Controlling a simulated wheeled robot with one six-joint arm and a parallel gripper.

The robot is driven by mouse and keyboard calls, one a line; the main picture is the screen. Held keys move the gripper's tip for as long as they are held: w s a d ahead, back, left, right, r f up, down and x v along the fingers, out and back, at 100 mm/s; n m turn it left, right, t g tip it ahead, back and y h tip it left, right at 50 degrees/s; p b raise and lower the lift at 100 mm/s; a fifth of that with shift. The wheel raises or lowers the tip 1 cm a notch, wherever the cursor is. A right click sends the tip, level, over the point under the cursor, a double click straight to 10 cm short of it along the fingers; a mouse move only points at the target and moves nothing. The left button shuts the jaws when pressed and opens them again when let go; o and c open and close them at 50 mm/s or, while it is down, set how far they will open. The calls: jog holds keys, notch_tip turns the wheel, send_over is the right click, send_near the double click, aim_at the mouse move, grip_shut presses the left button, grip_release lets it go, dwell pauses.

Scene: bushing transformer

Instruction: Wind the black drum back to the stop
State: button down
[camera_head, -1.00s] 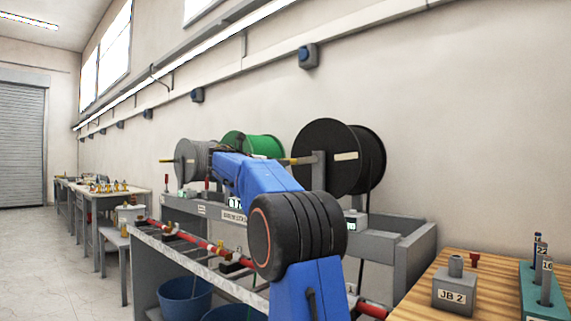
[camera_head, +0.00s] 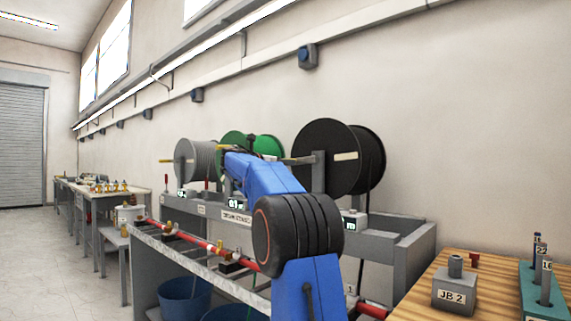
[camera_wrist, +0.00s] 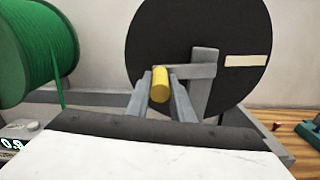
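The black drum (camera_head: 325,158) stands at the right end of the bench, with a pale label strip on its face. It also fills the upper right of the wrist view (camera_wrist: 225,35). Its crank handle (camera_wrist: 160,84) is a short yellow grip on a grey arm, pointing at the camera; it also shows in the head view (camera_head: 299,160). In the wrist view, the two grey fingers of my gripper (camera_wrist: 160,80) stand apart, with the yellow grip between or just beyond their tips. Contact is not clear. The drum's stop cannot be made out.
A green drum (camera_head: 262,147) and a grey drum (camera_head: 192,160) stand left along the bench. A grey post (camera_wrist: 204,80) supports the black drum. A red pipe (camera_head: 205,246) runs along the front. A wooden table (camera_head: 478,270) with a JB 2 block (camera_head: 455,290) stands right.

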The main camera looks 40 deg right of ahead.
jog(key=shift+s+f+n, duration=0.25)
jog(key=shift+f+n, duration=1)
jog(key=shift+n, duration=0.25)
jog(key=c, duration=1.6)
grip_release()
jog(key=shift+o, duration=0.2)
jog(key=s+a, duration=0.1)
jog(key=a, duration=1.6)
jog(key=shift+s+a, duration=0.2)
